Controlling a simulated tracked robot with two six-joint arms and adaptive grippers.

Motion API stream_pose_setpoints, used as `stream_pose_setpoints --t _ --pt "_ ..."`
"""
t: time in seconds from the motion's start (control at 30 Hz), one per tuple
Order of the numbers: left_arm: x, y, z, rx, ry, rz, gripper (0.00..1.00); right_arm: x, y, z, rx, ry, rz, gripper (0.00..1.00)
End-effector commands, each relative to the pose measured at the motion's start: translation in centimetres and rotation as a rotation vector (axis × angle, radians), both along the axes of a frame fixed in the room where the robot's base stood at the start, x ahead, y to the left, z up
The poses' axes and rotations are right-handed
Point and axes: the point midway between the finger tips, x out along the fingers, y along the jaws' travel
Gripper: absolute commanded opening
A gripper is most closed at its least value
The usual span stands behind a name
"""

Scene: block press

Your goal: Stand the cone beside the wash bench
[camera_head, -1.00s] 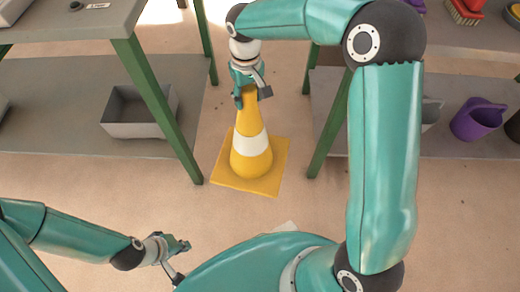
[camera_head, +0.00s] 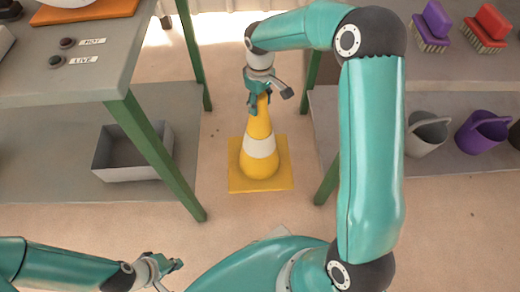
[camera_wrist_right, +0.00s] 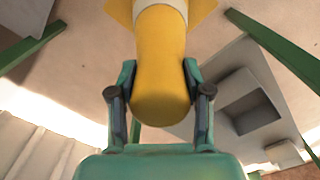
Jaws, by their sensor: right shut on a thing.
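The yellow cone (camera_head: 258,122) with a white band and a square base is upright in the floor gap between two benches. I cannot tell if its base touches the floor. My right gripper (camera_head: 270,99) is at its tip; in the right wrist view the fingers press on both sides of the yellow tip (camera_wrist_right: 161,75). The bench at right, with brushes and buckets, looks like the wash bench (camera_head: 460,95); its green leg (camera_head: 327,182) is just right of the cone's base. My left gripper (camera_head: 168,274) is low at left, fingers apart and empty, partly cut by the frame's edge.
The left bench (camera_head: 85,90) has buttons labelled HOT and LIVE and a grey bin (camera_head: 135,172) on its lower shelf. Its green leg (camera_head: 165,165) stands left of the cone. A grey bucket (camera_head: 425,135) and purple bucket (camera_head: 482,132) sit on the right bench's shelf. Floor in front is clear.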

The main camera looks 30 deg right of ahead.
Motion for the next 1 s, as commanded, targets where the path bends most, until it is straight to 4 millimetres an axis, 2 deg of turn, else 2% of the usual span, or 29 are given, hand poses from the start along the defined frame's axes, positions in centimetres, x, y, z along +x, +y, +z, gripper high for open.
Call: stream_pose_setpoints --t 0.03,0.1,0.4,0.53,0.77,1.0 --pt "0.0 0.0 -0.8 0.000 0.000 0.000 0.00 -0.4 -0.5 -1.7 -0.001 0.004 -0.009 0.00" --pt "0.0 0.0 -1.4 0.000 0.000 -0.001 0.00 -0.7 -0.9 -3.5 -0.002 0.006 -0.017 0.00" --pt "0.0 0.0 -3.6 0.000 0.000 -0.001 0.00 -0.9 -1.3 -10.6 -0.001 0.003 -0.029 0.00" --pt "0.0 0.0 -4.1 0.000 0.000 -0.001 0.00 -0.9 -1.4 -12.4 -0.001 0.001 -0.031 0.00" --pt "0.0 0.0 -4.4 0.000 0.000 -0.001 0.00 -0.9 -1.4 -13.6 -0.001 0.001 -0.030 0.00" --pt "0.0 0.0 -5.6 0.000 0.000 -0.001 0.00 -0.9 -1.4 -16.8 -0.001 0.002 -0.031 0.00"
